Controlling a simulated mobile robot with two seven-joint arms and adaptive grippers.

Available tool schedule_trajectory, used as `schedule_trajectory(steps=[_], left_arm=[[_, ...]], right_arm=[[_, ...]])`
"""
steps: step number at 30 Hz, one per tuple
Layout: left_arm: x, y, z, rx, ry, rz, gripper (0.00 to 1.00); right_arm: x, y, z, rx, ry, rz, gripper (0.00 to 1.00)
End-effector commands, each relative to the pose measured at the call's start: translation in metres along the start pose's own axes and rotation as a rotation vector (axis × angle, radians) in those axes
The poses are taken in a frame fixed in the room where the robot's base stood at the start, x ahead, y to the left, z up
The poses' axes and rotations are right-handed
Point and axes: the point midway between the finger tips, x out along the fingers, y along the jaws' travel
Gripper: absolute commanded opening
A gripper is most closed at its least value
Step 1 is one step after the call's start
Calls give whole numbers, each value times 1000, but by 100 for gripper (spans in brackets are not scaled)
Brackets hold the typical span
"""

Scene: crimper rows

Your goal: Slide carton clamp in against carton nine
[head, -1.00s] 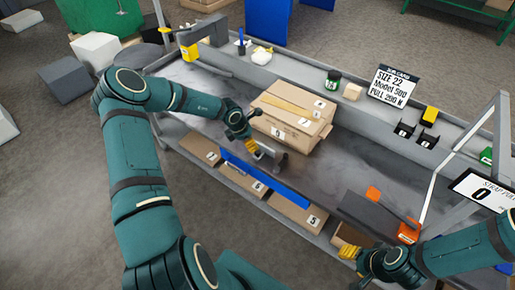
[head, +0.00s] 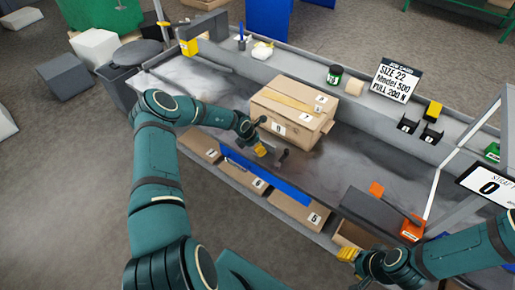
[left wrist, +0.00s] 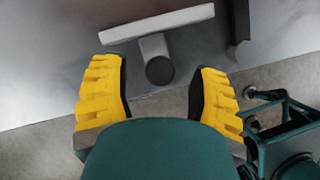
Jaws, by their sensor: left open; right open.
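Carton nine (head: 290,108) is a large brown taped box on the grey bench, with a 9 label on its front side. My left gripper (head: 260,151) is open, in front of the carton's left part. In the left wrist view, a grey T-shaped piece, seemingly the carton clamp (left wrist: 157,24), has a pale bar, a short stem and a dark round knob. The knob shows between the open yellow fingers (left wrist: 160,88); I cannot tell whether they touch it. In the head view the clamp is mostly hidden by the gripper. My right gripper (head: 347,255) is open and empty at the bench's front right.
A blue strip (head: 265,177) runs along the bench's front edge, above a lower shelf with several numbered cartons. A job card (head: 397,80) and small bins stand on the back ledge.

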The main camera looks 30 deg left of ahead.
Motion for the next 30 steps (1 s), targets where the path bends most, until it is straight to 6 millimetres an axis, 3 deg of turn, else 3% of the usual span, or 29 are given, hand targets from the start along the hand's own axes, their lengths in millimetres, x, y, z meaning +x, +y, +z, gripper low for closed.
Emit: schedule_trajectory(steps=[13, 18, 30], left_arm=[[9, 0, 0, 1, 0, 0, 63], [9, 0, 0, 1, 0, 0, 3], [10, -1, 0, 1, 0, -1, 0]], right_arm=[[2, 0, 1, -1, -2, 0, 47], [2, 1, 1, -1, -2, 0, 47], [2, 1, 1, -1, -2, 0, 47]])
